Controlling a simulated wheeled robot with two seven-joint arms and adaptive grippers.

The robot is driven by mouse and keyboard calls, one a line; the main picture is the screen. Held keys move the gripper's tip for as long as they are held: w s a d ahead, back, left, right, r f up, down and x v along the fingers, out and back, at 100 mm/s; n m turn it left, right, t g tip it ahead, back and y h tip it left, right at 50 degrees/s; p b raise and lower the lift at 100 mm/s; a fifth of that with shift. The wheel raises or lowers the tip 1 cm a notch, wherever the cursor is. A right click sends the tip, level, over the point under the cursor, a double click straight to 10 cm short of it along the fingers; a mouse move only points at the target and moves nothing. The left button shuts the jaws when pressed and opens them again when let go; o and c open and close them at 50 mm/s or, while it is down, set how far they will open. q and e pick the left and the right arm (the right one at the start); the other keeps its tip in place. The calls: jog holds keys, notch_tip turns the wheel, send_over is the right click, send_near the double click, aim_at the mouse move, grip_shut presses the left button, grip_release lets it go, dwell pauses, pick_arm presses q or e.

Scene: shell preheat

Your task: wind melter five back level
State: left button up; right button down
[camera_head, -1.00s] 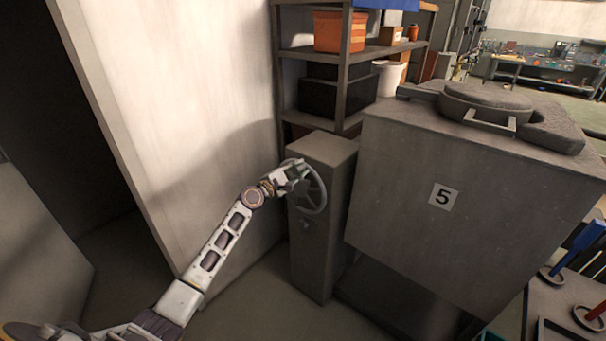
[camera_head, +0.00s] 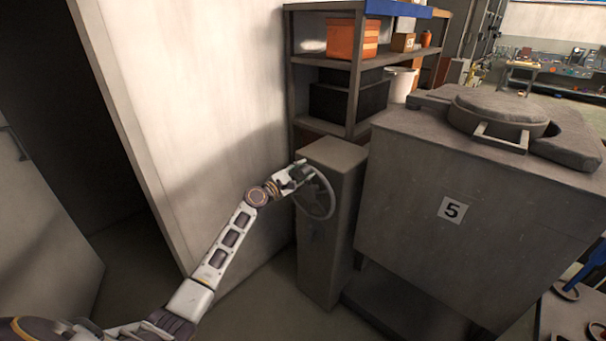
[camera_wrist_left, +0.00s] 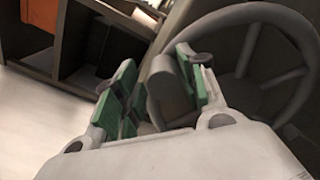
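The melter (camera_head: 420,225) is a large grey box with a white label reading 5, at the right in the head view. Its lid (camera_head: 500,108) lies on top. A grey handwheel (camera_head: 330,205) sits on a narrow pedestal (camera_head: 325,262) just left of the melter. My left gripper (camera_head: 291,178) is at the wheel's upper left side. In the left wrist view the green-padded fingers (camera_wrist_left: 160,82) stand apart with a thick grey piece of the wheel between them. Whether both pads press on it cannot be made out. My right gripper is out of view.
A shelf rack (camera_head: 354,75) with an orange bin (camera_head: 345,38) and dark boxes stands behind the pedestal. A pale wall panel (camera_head: 185,110) is close beside my left arm. A low table (camera_head: 575,312) with a blue item is at the lower right.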

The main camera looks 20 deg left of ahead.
pick_arm(q)
jog(key=shift+f, duration=0.1)
jog(key=shift+s+d, duration=0.1)
jog(key=shift+v, duration=6)
jog(key=shift+m, duration=0.3)
